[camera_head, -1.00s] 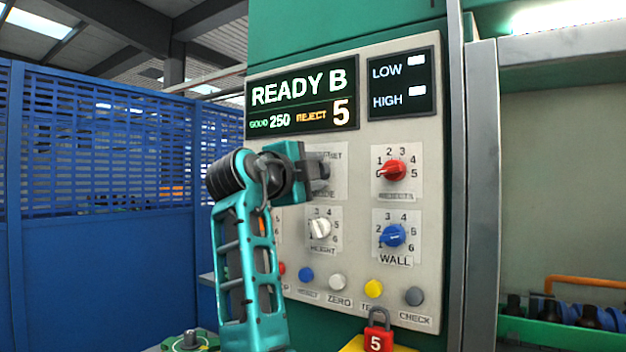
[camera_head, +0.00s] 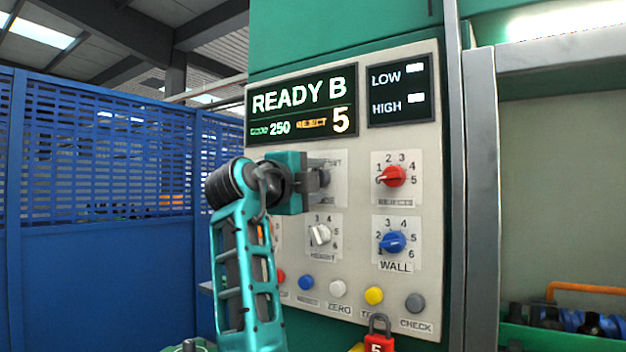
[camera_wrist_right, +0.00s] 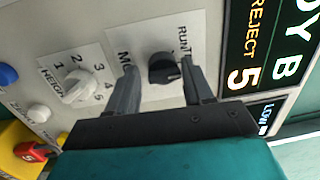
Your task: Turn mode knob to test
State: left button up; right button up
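The mode knob (camera_wrist_right: 164,68) is black and sits on a white label plate on the panel, with "RUN" readable beside it in the right wrist view. In that view my right gripper (camera_wrist_right: 159,66) is open, with one finger on each side of the knob. A gap shows between the knob and the left finger; the right finger is close to it, and I cannot tell if it touches. In the head view my right gripper (camera_head: 317,180) faces the mode plate (camera_head: 339,190) and hides most of the knob and its lettering. My left gripper is not in view.
Nearby are a red knob (camera_head: 393,177), a white height knob (camera_head: 320,235) and a blue wall knob (camera_head: 393,241). Several buttons line the panel's lower edge, above a red padlock (camera_head: 380,340). The display (camera_head: 301,109) reads READY B. Blue fencing (camera_head: 105,240) stands at left.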

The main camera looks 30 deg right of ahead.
jog(key=shift+o, duration=0.7)
jog(key=shift+r, duration=0.1)
jog(key=b+v, duration=0.2)
jog(key=v, duration=1.1)
jog(key=shift+d, duration=0.1)
